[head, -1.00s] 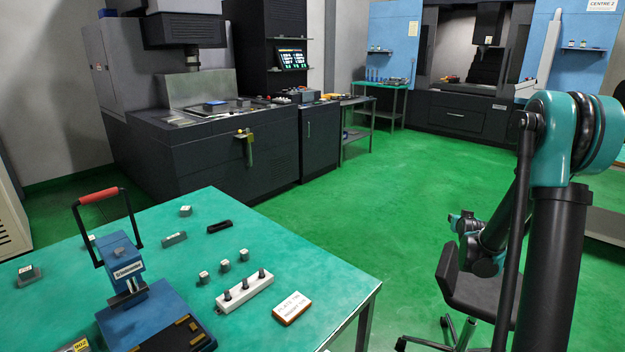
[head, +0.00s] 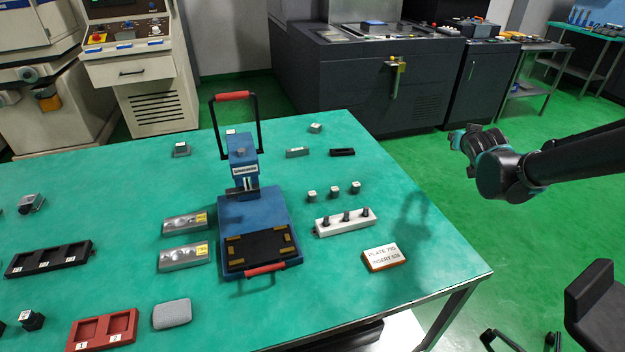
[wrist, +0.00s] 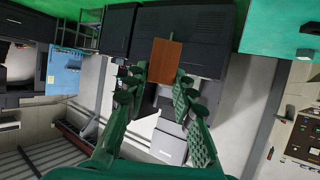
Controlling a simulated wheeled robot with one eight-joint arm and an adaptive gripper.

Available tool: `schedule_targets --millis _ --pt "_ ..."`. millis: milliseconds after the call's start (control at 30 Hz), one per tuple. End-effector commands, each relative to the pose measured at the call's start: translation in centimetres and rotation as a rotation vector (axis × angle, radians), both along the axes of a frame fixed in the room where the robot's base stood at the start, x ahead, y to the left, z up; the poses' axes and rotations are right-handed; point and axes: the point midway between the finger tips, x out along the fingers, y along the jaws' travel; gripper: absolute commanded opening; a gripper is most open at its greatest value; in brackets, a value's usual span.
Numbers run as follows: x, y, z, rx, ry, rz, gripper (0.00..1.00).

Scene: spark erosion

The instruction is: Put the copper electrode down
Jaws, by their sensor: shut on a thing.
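The copper electrode (wrist: 167,62) shows in the wrist view as a flat orange-brown block between the green fingertips of my gripper (wrist: 162,84). My gripper is shut on it. In the head view my gripper (head: 462,140) is at the right, in the air beyond the right edge of the green table (head: 330,295). The electrode cannot be made out there.
The table carries a blue press-like fixture (head: 250,208), a white block with dark pins (head: 345,222), a lettered plate (head: 383,257), a red two-pocket tray (head: 103,328) and a black tray (head: 48,259). Its front right is clear. A chair (head: 597,300) stands at the right.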

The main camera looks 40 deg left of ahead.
Motion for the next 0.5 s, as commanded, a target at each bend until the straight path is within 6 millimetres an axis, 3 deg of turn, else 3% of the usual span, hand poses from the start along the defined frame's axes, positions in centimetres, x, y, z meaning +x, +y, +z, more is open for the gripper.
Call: schedule_targets --millis 33,200,333,500 --pt "-2.3 2.5 0.8 0.001 -0.004 0.038 0.00" --pt "-8.3 8.1 2.9 0.008 -0.012 0.119 0.00" --pt "-11.6 10.7 4.1 0.014 -0.019 0.160 0.00" --pt "-13.7 12.2 4.8 0.019 -0.023 0.184 0.00"
